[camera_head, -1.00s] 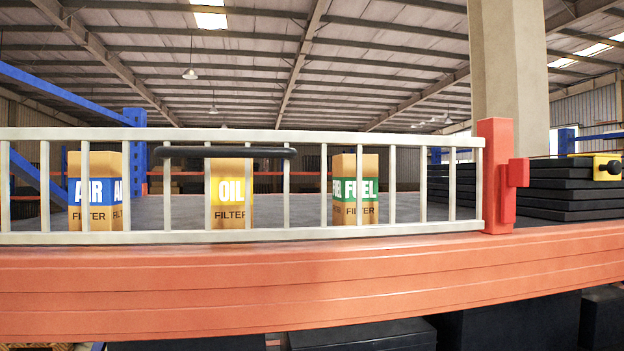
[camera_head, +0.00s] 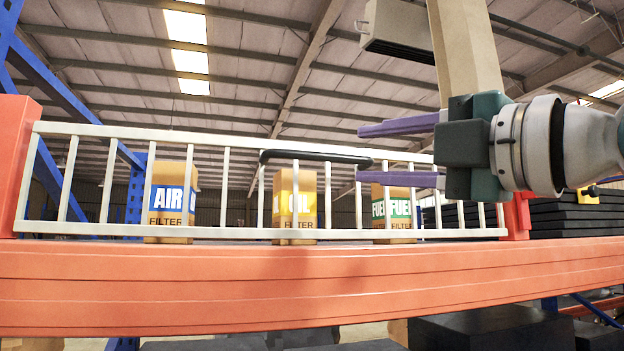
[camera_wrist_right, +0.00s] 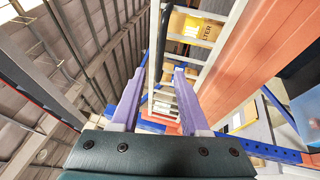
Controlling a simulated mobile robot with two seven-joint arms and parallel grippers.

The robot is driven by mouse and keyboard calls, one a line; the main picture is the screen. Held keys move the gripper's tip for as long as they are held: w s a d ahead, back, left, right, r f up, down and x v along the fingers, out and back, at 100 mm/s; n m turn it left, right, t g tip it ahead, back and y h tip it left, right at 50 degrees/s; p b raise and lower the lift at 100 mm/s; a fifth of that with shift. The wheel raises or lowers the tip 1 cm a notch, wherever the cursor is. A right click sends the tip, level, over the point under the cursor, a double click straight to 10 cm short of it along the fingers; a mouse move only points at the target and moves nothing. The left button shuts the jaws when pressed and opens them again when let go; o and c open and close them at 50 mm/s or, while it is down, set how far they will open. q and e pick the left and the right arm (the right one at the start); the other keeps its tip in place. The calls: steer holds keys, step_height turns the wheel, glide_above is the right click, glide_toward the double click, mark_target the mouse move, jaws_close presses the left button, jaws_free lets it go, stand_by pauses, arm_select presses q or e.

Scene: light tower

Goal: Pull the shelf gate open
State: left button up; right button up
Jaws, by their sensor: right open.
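The shelf gate (camera_head: 130,130) is a white barred rail across the front of the shelf, standing between two red-orange posts and looking shut. Its black handle bar (camera_head: 300,156) runs along the upper rail. My right gripper (camera_head: 367,155) is open, with purple fingers pointing left, one above the other, just right of the handle's right end. In the right wrist view the fingers (camera_wrist_right: 156,92) are apart, and the dark handle (camera_wrist_right: 160,50) lies ahead of them. I see nothing held between them. My left gripper is not in view.
Behind the bars stand an AIR filter box (camera_head: 168,200), an OIL filter box (camera_head: 294,205) and a FUEL filter box (camera_head: 394,212). An orange shelf beam (camera_head: 300,285) runs below the gate. Black slabs (camera_head: 575,218) are stacked at the right.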

mark_target(327, 156)
steer(key=p+x, duration=0.5)
steer(key=x, duration=0.3)
steer(key=shift+r, duration=0.2)
steer(key=shift+w+a+p, duration=0.3)
steer(key=shift+w+p, duration=0.1)
steer(key=shift+p, duration=0.05)
steer(key=shift+f, duration=0.1)
steer(key=shift+c, duration=1.2)
jaws_close()
